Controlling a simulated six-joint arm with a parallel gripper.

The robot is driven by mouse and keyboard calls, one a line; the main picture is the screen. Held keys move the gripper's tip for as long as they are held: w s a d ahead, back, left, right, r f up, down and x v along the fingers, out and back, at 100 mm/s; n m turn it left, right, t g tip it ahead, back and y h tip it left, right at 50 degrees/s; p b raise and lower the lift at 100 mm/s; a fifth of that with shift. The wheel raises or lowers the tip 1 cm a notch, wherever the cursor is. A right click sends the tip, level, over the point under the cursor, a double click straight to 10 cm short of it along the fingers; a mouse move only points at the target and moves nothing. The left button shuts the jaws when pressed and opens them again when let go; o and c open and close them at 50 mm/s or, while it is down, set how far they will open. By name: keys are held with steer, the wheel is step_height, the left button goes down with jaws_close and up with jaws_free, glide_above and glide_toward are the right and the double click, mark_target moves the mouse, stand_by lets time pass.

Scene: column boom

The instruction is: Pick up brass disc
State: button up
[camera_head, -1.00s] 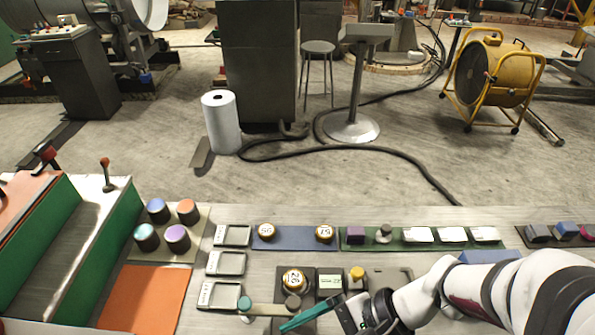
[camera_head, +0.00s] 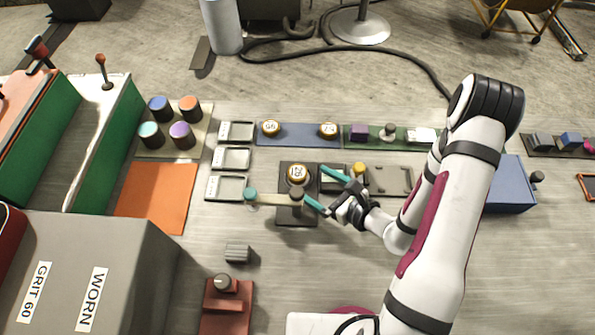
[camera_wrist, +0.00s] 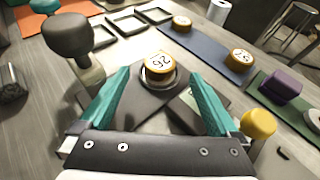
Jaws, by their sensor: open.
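A brass disc (camera_head: 297,174) with a white numbered face sits on a dark square plate in the middle of the bench. It also shows in the wrist view (camera_wrist: 158,66), ahead of and between the teal fingertips. Two similar brass discs lie on a blue strip behind it, one at left (camera_head: 271,128) and one at right (camera_head: 328,130). My gripper (camera_head: 313,184) is open and empty, just right of the disc on the plate. Its two teal fingers point toward that disc. In the wrist view I see no finger touching it.
A pivoting bar with a dark knob (camera_head: 296,195) crosses the plate close in front of the disc; the knob rises near the left finger in the wrist view (camera_wrist: 68,36). A yellow knob (camera_head: 359,168) stands right. Empty trays (camera_head: 226,188) lie left.

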mark_target(299, 173)
steer(key=x, duration=0.5)
steer(key=shift+w+a+f, duration=0.1)
steer(key=shift+w+a, duration=0.05)
steer(key=shift+a, duration=0.05)
jaws_close()
